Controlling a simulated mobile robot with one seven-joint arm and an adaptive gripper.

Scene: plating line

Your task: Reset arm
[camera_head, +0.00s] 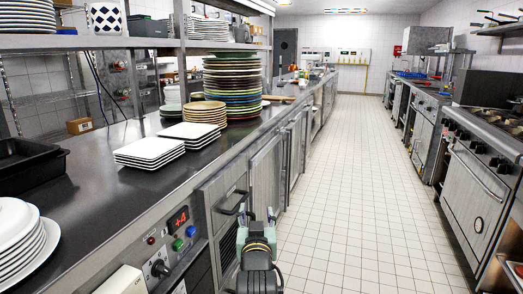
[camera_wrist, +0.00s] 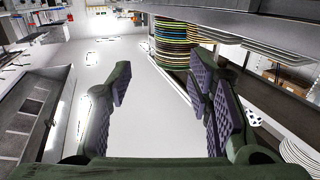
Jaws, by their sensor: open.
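My gripper (camera_head: 261,222) shows in the head view at the lower middle, in front of the counter's drawers and over the aisle floor. The rest of my arm is mostly out of the head view.
The steel counter (camera_head: 95,190) on the left holds square white plates (camera_head: 150,151), a tall stack of coloured plates (camera_head: 232,85), round white plates (camera_head: 22,245) and black trays (camera_head: 28,165). A shelf (camera_head: 90,42) hangs above. Ovens (camera_head: 475,190) line the right. The tiled aisle (camera_head: 345,190) is clear.

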